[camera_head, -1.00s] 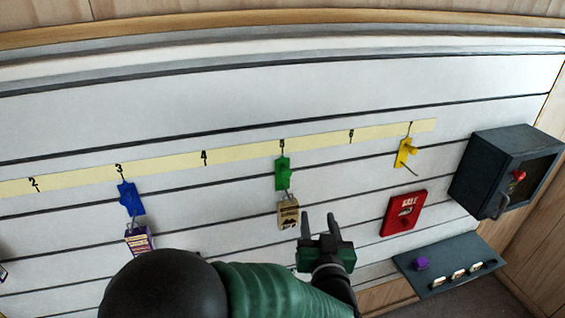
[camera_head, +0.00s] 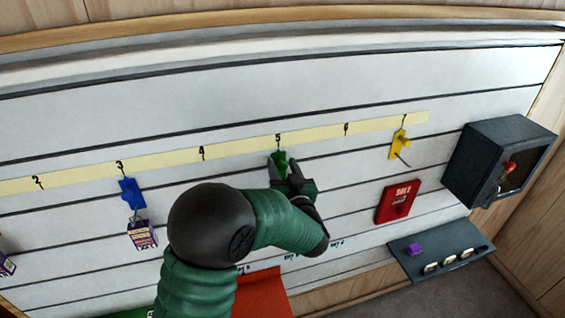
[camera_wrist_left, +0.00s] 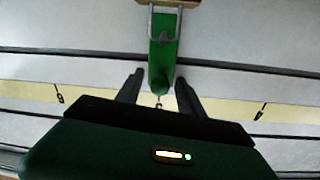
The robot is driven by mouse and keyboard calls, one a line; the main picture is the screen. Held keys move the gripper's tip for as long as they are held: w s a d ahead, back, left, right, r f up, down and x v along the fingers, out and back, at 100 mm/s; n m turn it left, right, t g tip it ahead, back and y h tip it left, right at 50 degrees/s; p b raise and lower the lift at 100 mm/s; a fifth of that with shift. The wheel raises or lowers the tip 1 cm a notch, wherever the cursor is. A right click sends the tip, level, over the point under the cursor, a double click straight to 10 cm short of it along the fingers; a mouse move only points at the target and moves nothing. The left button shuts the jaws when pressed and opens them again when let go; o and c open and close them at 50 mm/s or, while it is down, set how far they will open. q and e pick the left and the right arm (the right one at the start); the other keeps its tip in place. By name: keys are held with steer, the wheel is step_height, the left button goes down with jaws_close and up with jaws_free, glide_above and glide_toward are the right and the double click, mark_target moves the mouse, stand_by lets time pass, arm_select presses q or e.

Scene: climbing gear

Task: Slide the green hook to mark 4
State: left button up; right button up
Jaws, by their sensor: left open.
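The green hook (camera_head: 278,160) hangs on the slatted wall just under mark 5 on the yellow number strip (camera_head: 240,147). Mark 4 (camera_head: 201,152) is to its left, with bare wall under it. My left gripper (camera_head: 283,172) is at the green hook and hides its lower part in the head view. In the left wrist view the green hook (camera_wrist_left: 163,65) stands between the two open fingers (camera_wrist_left: 158,88), one on each side, with small gaps. Its metal prong points to the top of that view, where a tan edge shows. My right gripper is not in view.
A blue hook (camera_head: 131,193) with a purple box (camera_head: 142,235) hangs under mark 3. A yellow hook (camera_head: 398,145) is under the last mark at right.

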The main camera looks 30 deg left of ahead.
arm_select(q)
steer(key=shift+w, duration=0.2)
steer(key=shift+c, duration=0.5)
jaws_close()
stand_by(0.8)
